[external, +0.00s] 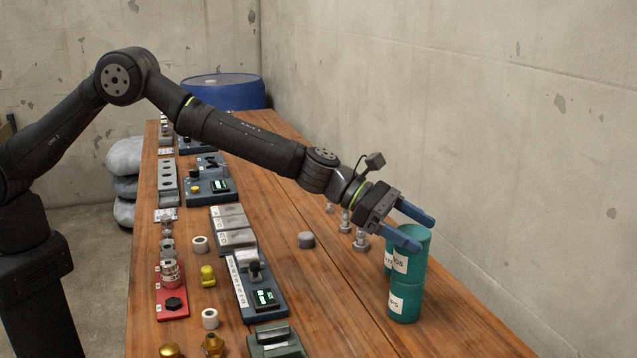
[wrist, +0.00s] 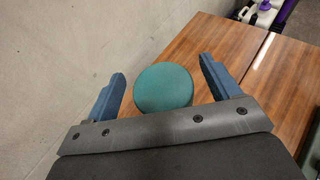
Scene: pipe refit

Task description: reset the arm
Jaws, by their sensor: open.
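My gripper (external: 418,229) has blue fingers and is open, at the right side of the wooden table. It is close to the top of the teal cylinders (external: 407,300), which appear stacked, with white labels. In the wrist view, my gripper (wrist: 162,72) has its two fingers apart, with the round teal top (wrist: 163,88) showing between them. Whether a finger touches the cylinder I cannot tell.
The wooden table (external: 355,335) meets a concrete wall (external: 500,120) at the right. Metal fittings (external: 346,222) stand under my wrist. A grey cap (external: 306,240), a red block (external: 173,308) and a blue device (external: 262,297) lie left. A blue drum (external: 225,95) stands behind.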

